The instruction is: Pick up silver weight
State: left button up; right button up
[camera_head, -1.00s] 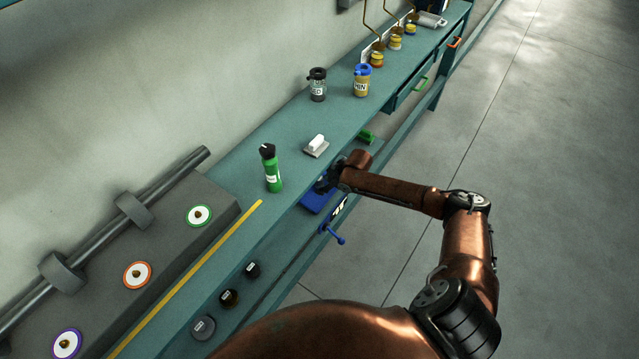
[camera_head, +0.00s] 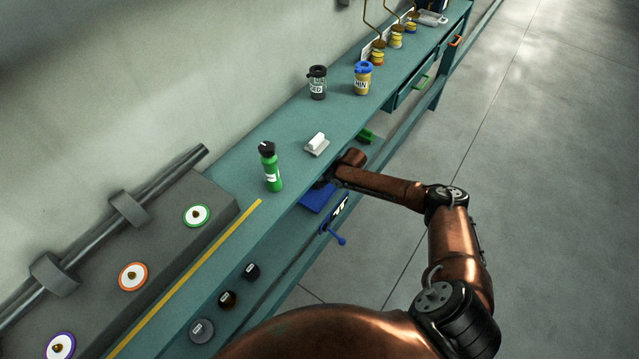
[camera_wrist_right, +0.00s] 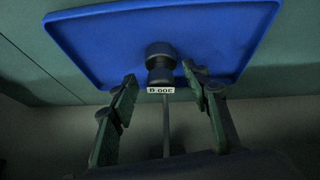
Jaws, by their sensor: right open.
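A dark grey knobbed weight (camera_wrist_right: 161,62) with a small white label stands on a blue tray (camera_wrist_right: 90,38) in the right wrist view. In dim light I cannot tell if it is silver. My right gripper (camera_wrist_right: 160,76) is open, with one finger on each side of the weight's near part and a gap between. In the head view the blue tray (camera_head: 317,198) sits below the bench top; the gripper and weight are mostly hidden there. A grey round piece (camera_head: 201,330) with a label sits on the lower ledge. My left gripper is not in view.
A green bottle (camera_head: 271,168), a white-handled block (camera_head: 316,145) and two labelled jars, black (camera_head: 317,83) and yellow (camera_head: 362,79), stand on the bench top (camera_head: 240,157). A blue handle (camera_head: 338,239) sticks out below the tray. The floor at right is clear.

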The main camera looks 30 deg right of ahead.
jog(key=shift+c, duration=0.3)
grip_shut()
jog(key=shift+r, duration=0.2)
dwell(0.4)
